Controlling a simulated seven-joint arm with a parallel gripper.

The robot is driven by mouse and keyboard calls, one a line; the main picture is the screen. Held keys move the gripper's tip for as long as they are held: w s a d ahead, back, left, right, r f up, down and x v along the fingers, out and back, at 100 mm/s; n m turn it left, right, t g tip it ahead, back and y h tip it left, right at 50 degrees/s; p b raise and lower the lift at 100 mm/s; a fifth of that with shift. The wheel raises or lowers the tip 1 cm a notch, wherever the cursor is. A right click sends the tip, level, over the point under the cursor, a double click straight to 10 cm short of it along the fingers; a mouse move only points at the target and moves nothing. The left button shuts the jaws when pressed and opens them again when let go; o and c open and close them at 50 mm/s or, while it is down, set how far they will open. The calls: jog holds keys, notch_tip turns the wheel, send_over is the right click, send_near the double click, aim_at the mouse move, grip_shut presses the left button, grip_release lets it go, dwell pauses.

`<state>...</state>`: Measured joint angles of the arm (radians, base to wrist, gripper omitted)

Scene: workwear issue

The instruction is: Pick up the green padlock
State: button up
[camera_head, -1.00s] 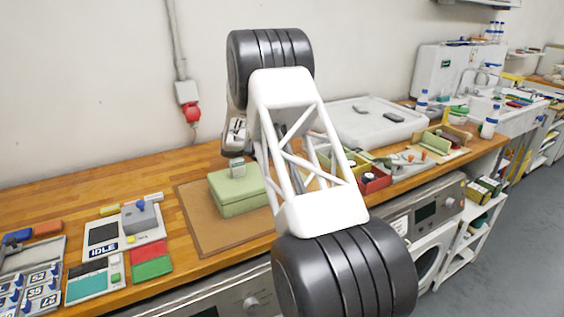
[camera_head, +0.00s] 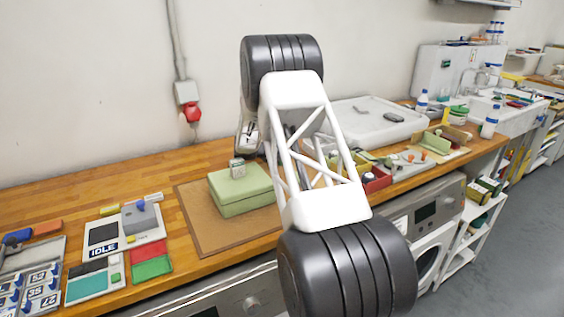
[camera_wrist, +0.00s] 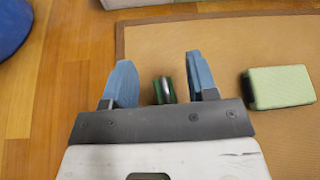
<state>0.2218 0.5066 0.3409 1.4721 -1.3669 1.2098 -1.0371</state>
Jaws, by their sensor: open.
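In the wrist view, the green padlock (camera_wrist: 171,93) is dark green with a silver shackle. It shows between the two blue fingers of my gripper (camera_wrist: 161,66), with gaps on both sides. The fingers are open, and the gripper's dark front edge cuts off the padlock's near end. The brown mat lies below. In the head view I cannot make out the padlock. My gripper's fingers are hidden there behind the green box and my arm.
A pale green box (camera_head: 240,188) sits on the brown mat (camera_head: 200,222); it shows right of my gripper in the wrist view (camera_wrist: 280,88). A red and green block pair (camera_head: 151,262) and an IDLE panel (camera_head: 125,236) stand left. Bare wood lies left of the mat.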

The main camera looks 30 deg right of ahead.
jog(key=shift+d, duration=0.1)
dwell(0.5)
grip_shut()
notch_tip(320, 180, up, 10)
dwell(0.9)
dwell(0.6)
